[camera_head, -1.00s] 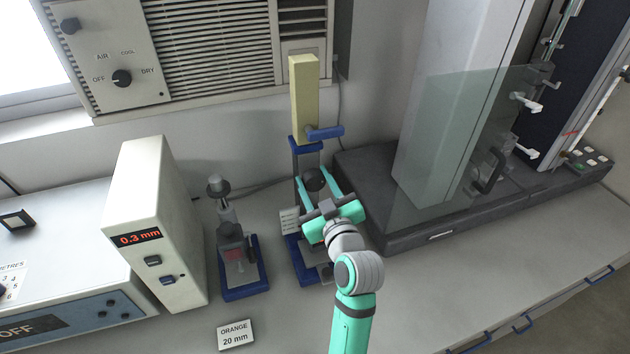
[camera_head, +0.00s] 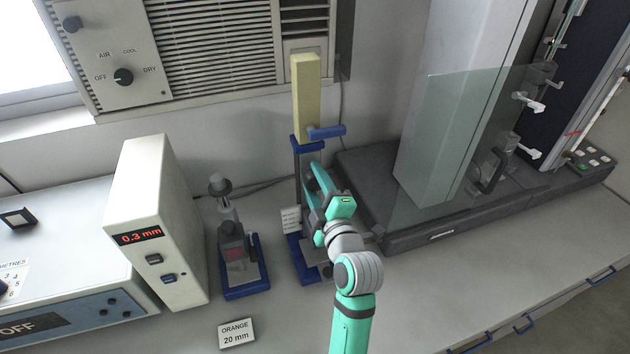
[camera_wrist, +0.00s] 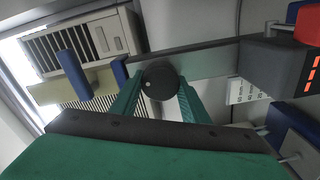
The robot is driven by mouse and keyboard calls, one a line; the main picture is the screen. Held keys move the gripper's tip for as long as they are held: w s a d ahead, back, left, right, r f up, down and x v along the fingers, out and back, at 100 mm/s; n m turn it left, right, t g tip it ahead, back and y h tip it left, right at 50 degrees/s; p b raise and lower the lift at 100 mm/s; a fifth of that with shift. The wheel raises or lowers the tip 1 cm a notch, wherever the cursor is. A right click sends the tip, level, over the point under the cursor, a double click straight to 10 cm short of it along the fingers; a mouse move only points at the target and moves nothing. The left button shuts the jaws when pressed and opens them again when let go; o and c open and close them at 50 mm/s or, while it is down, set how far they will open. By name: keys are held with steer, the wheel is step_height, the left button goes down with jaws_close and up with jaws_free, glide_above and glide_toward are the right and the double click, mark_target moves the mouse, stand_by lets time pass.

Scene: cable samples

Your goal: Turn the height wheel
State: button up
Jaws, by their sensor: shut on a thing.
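The height wheel (camera_wrist: 160,82) is a round black knob with a white dot on its face, on the dark column of a stand. In the wrist view my gripper (camera_wrist: 160,92) is shut on the wheel, with one teal finger on each side of it. In the head view my gripper (camera_head: 313,178) is turned about its axis and hides the wheel. The stand (camera_head: 297,165) has a blue base, a blue collar and a yellow upper block (camera_head: 305,95) with a blue lever. The lower part of the stand is partly behind my gripper.
A smaller blue-based device (camera_head: 240,255) stands left of the stand. A white display box (camera_head: 150,220) reads 0.3 mm. A card (camera_head: 236,332) reads "ORANGE 20 mm". A large machine with a clear shield (camera_head: 470,140) stands to the right. The front bench right of my arm is clear.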

steer(key=shift+f+n, duration=0.2)
steer(key=shift+n, duration=1.6)
steer(key=o, duration=1.1)
steer(key=shift+c, duration=0.2)
